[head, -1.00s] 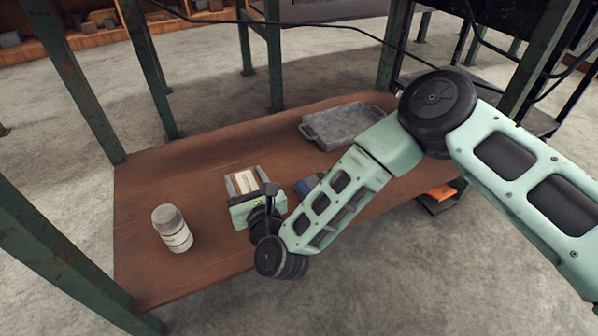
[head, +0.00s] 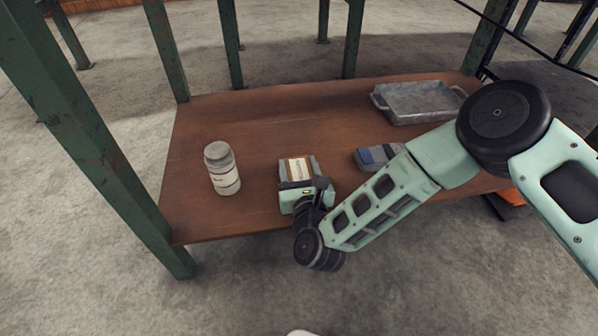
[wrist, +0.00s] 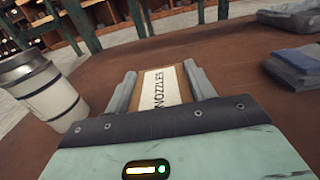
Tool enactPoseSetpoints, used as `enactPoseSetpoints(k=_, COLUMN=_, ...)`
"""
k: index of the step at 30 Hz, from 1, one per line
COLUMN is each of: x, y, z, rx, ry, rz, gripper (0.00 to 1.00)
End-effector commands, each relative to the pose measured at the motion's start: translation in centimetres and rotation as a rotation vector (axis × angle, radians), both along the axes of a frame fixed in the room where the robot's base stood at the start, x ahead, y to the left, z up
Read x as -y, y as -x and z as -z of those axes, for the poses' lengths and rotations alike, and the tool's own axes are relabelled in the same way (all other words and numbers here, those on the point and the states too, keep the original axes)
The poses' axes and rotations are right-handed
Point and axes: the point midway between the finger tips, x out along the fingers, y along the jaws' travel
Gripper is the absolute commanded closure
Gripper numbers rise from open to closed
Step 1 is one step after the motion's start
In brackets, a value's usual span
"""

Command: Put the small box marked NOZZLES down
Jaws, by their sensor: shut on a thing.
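The small box marked NOZZLES (wrist: 158,88) is brown with a white label, and its lettering reads in the wrist view. In the head view the box (head: 299,169) is at the front middle of the brown table (head: 260,115). My gripper (wrist: 160,85) is shut on the box, with one grey finger along each side. In the head view my gripper (head: 298,172) is over the table's front part. The underside of the box is hidden, so I cannot tell whether it touches the tabletop.
A white labelled bottle with a grey cap (head: 222,168) stands left of the box. A blue and grey item (head: 376,156) lies to the right. A grey metal tray (head: 420,103) is at the back right. The table behind the box is clear. Green posts (head: 88,130) stand around it.

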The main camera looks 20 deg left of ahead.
Motion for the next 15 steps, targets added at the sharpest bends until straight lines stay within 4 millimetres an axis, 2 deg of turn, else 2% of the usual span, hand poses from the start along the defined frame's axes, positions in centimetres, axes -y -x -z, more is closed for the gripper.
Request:
enactPoseSetpoints(k=8, x=-0.01, y=-0.03, z=0.15, rx=0.0, ry=-0.001, rz=0.0, gripper=0.77)
enactPoseSetpoints(k=9, x=-0.01, y=-0.01, z=0.07, rx=0.0, ry=0.0, rz=0.0, gripper=0.34)
enactPoseSetpoints(k=10, x=-0.01, y=-0.01, z=0.05, rx=0.0, ry=0.0, rz=0.0, gripper=0.26)
enactPoseSetpoints(k=15, x=-0.01, y=-0.01, z=0.04, rx=0.0, ry=0.0, rz=0.0, gripper=0.24)
